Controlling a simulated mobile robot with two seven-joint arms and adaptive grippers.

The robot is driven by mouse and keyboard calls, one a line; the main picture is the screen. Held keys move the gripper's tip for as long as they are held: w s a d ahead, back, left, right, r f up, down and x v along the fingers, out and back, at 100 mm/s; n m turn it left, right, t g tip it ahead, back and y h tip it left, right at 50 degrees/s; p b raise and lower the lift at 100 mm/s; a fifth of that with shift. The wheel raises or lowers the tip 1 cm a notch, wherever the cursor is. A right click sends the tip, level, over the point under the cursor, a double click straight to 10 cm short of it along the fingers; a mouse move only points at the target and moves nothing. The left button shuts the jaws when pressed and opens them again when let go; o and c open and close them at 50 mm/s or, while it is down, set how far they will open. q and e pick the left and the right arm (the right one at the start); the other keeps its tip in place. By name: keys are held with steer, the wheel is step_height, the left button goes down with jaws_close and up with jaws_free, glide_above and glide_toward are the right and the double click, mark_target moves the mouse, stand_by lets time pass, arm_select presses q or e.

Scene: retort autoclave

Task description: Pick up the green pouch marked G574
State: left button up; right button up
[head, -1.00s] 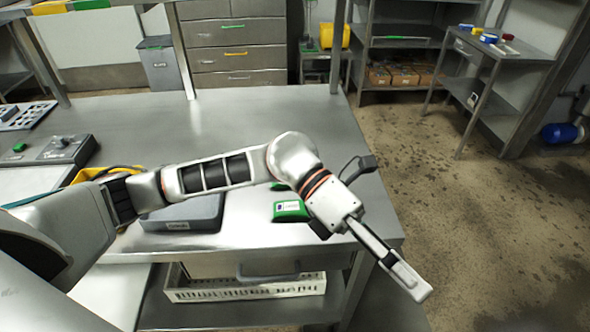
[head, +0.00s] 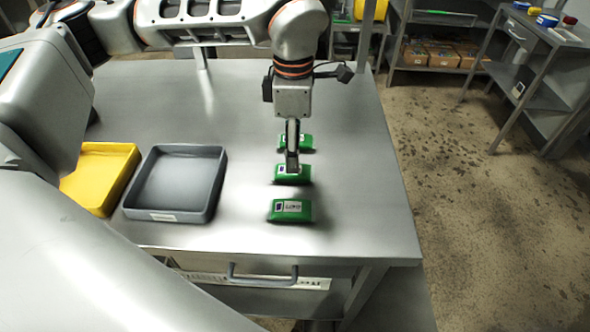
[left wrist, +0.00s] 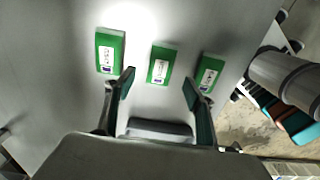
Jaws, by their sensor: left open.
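Three green pouches with white labels lie in a row on the steel table: a near pouch (head: 291,211), a middle pouch (head: 293,179) and a far pouch (head: 304,142). The label codes are too small to read, so I cannot tell which is G574. My left gripper (head: 292,165) points down over the middle pouch and partly hides it. In the left wrist view, the open fingers (left wrist: 158,87) are on either side of the middle pouch (left wrist: 161,65), which lies slightly ahead of them. The left pouch (left wrist: 110,51) and right pouch (left wrist: 208,75) lie outside the fingers.
A grey tray (head: 207,204) and a yellow tray (head: 131,166) stand left of the pouches on the table (head: 352,190). Both look empty where visible. The table's right part is clear up to its edge. A shelf with brown boxes (head: 440,57) stands beyond.

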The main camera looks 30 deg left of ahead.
mark_target(306, 174)
arm_select(q)
step_height(306, 174, down, 6)
steer(key=shift+f, duration=0.1)
steer(key=shift+c, duration=0.3)
steer(key=c, duration=0.7)
